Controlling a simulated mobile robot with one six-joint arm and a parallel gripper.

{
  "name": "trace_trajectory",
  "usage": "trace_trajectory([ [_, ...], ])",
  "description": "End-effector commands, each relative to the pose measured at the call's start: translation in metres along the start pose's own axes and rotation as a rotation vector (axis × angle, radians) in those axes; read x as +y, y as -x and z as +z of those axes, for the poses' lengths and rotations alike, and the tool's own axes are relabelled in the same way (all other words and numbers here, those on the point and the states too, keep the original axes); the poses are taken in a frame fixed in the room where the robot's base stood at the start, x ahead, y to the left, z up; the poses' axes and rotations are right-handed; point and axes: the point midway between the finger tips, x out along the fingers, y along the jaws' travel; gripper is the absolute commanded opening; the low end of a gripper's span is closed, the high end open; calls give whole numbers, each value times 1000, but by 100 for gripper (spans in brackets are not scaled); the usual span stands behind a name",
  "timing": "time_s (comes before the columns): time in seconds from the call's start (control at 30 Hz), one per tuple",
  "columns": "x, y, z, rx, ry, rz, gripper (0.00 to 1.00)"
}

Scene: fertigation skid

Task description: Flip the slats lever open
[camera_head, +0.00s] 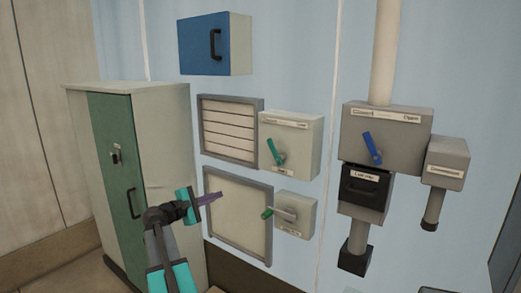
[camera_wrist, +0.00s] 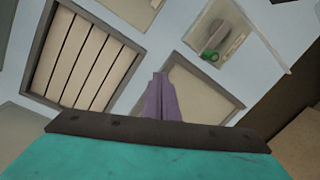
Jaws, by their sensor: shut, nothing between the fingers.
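A pale box (camera_head: 304,141) beside the slatted panel (camera_head: 229,143) carries a green lever (camera_head: 274,150), tilted up and to the left. The strip above it and the small label below it are too small to read. The slatted panel's slats look flat and shut; it also shows in the wrist view (camera_wrist: 82,58). My gripper (camera_head: 219,195) has its purple fingers shut and empty, in front of the plain framed panel, below and left of the green lever and apart from it. In the wrist view the closed fingers (camera_wrist: 161,88) point toward the plain panel.
A lower box (camera_head: 306,205) has a grey lever with a green end (camera_head: 267,213). A grey box with a blue lever (camera_head: 372,147) stands right. A green-doored cabinet (camera_head: 116,180) is left, a blue cabinet (camera_head: 204,45) above. Space before the wall looks free.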

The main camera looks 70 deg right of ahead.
Motion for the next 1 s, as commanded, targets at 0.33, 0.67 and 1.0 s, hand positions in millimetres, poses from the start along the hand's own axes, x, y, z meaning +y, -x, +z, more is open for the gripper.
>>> trace_trajectory([
  [0.33,99,-43,97,-186,33,125,0],
  [0.67,104,-45,104,-200,37,134,0],
  [1.0,106,-54,106,-200,37,132,0],
])
